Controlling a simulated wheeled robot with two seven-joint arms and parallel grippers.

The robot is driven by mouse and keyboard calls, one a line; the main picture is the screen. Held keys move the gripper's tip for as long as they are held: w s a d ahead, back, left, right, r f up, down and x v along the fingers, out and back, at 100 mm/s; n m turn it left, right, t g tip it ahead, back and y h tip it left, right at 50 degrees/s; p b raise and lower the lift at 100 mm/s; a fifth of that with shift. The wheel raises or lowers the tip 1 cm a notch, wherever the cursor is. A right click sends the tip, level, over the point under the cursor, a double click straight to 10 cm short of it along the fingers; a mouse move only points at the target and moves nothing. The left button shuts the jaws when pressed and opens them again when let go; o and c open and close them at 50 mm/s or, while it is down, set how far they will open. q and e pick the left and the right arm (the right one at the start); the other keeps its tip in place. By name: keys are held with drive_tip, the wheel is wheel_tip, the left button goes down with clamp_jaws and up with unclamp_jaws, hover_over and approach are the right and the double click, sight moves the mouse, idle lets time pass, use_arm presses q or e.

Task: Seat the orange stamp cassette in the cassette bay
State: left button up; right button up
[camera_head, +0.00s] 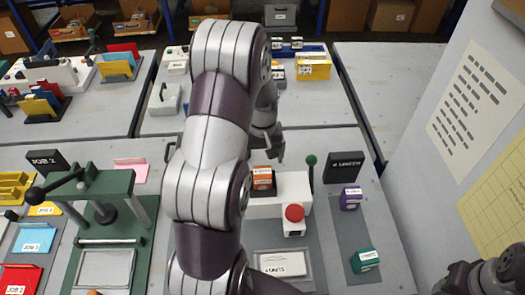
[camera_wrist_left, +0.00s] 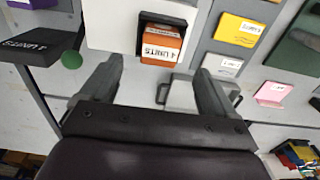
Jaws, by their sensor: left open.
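The orange stamp cassette (camera_head: 262,179) with a white label stands in the dark bay of the white plotter body (camera_head: 290,187). In the left wrist view the cassette (camera_wrist_left: 163,46) sits in the dark opening, its labelled end sticking out toward the camera. I cannot tell how deep it sits. My left gripper (camera_head: 275,150) is just behind the cassette in the head view. In the left wrist view its fingers (camera_wrist_left: 162,70) are spread, with nothing between them, and the cassette shows beyond the gap, apart from both tips. My right gripper is out of view.
A green-knobbed lever (camera_head: 311,160) and red button (camera_head: 294,213) are by the bay. A purple cassette (camera_head: 350,198) and teal cassette (camera_head: 365,260) stand at right, near a black sign (camera_head: 345,167). A green press (camera_head: 95,195) is at left. A wall bounds the right.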

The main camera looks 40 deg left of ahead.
use_arm(q)
drive_tip(key=s+d+r+m, duration=0.2)
drive_tip(key=s+d+m, duration=0.2)
drive_tip(key=d, duration=0.3)
drive_tip(key=s+d+r+m+t, duration=0.1)
drive_tip(key=s+d+r+m, duration=0.2)
drive_tip(key=s+d, duration=0.3)
drive_tip(key=shift+d+r+m, duration=0.2)
drive_tip(key=shift+d+m, duration=0.4)
drive_tip(key=shift+d, duration=0.45)
drive_tip(key=shift+s, duration=0.1)
